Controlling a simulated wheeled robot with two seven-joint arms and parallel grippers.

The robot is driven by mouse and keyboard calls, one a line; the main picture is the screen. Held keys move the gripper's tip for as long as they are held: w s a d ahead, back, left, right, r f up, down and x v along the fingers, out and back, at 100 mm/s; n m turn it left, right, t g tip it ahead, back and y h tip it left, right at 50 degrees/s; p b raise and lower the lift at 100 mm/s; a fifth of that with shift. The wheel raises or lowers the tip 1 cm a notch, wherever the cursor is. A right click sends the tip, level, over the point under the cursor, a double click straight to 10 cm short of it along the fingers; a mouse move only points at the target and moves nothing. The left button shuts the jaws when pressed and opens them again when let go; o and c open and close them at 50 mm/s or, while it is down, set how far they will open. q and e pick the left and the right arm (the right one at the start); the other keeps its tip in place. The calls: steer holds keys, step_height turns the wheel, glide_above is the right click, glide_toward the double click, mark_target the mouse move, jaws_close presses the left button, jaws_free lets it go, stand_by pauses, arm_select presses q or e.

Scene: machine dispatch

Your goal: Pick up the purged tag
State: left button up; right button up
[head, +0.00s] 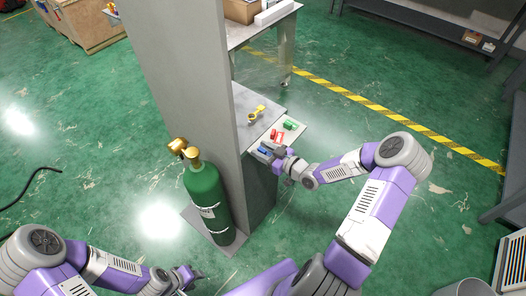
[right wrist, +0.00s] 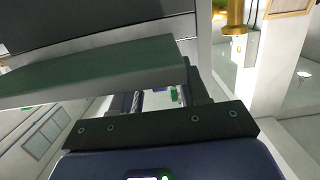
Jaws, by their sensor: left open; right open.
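Small coloured pieces lie on a grey stand beside a tall panel: a green piece (head: 290,124), a red piece (head: 275,135) and a blue piece (head: 264,152). No lettering is readable, so I cannot tell which is the purged tag. My right gripper (head: 271,149) is open at the stand's near edge, close to the blue and red pieces. The right wrist view shows small green (right wrist: 174,94) and blue patches beyond its dark mount; contact is not visible. My left gripper (head: 192,277) is open and low at the lower left, over the floor, far from the stand.
A yellow item (head: 256,113) lies further back on the stand (head: 244,101). The tall grey panel (head: 190,75) rises directly left of it. A green gas cylinder (head: 206,199) with a brass valve stands before the panel. Open green floor lies to the right.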

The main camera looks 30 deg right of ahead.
steer(key=shift+w+a, duration=0.1)
steer(key=shift+w, duration=0.1)
jaws_close()
stand_by(0.4)
